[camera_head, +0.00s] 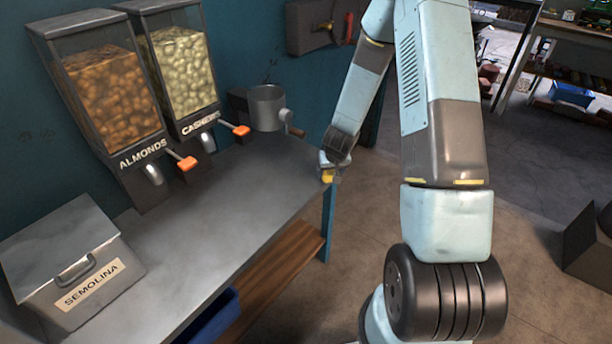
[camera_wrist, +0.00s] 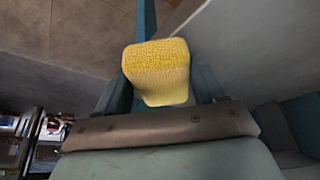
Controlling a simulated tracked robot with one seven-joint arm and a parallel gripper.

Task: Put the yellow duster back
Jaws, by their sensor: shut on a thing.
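The yellow duster (camera_wrist: 158,72) is a rounded, textured yellow block held between the fingers of my gripper (camera_wrist: 160,88) in the wrist view. In the head view the yellow duster (camera_head: 328,175) is small and partly hidden. My gripper (camera_head: 330,166) is shut on it beside the right end of the grey counter (camera_head: 215,215), near the counter's edge. I cannot tell whether the duster touches the counter.
Almond (camera_head: 110,85) and cashew (camera_head: 182,70) dispensers with orange levers stand along the wall. A wooden shelf (camera_head: 275,270) holding a blue bin (camera_head: 210,318) lies below.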

